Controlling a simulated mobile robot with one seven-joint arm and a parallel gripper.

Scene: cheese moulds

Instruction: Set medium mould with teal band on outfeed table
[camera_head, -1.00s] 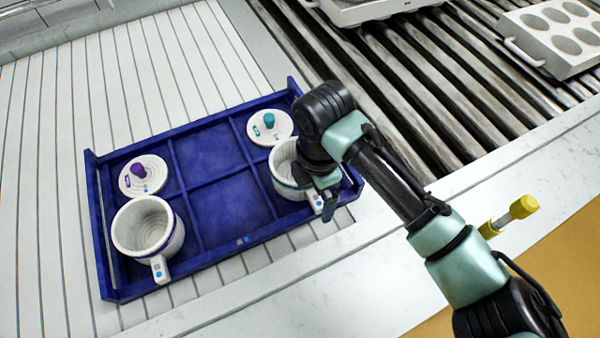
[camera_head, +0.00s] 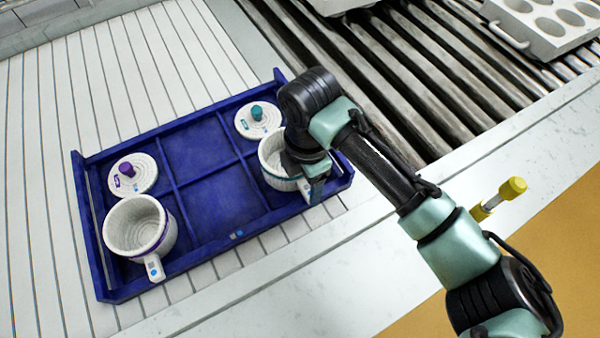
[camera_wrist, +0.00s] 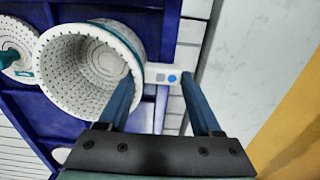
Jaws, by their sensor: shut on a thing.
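The white mould with the teal band (camera_head: 270,163) is in the front right compartment of the blue tray (camera_head: 240,238). In the wrist view the mould (camera_wrist: 75,88) shows its open, perforated inside, and its handle (camera_wrist: 158,73) points right between my fingers. My gripper (camera_head: 314,185) is shut on this handle; in the wrist view the gripper (camera_wrist: 163,85) has one finger on each side of it. I cannot tell whether the mould's base touches the tray floor. A lid with a teal knob (camera_head: 246,124) lies in the compartment behind.
A mould with a purple band (camera_head: 135,228) and a lid with a purple knob (camera_head: 145,178) are at the tray's left. The tray's middle compartments are empty. Rollers (camera_head: 420,80) and a white block with round holes (camera_head: 545,30) lie beyond. A yellow-ended tool (camera_head: 500,198) is at right.

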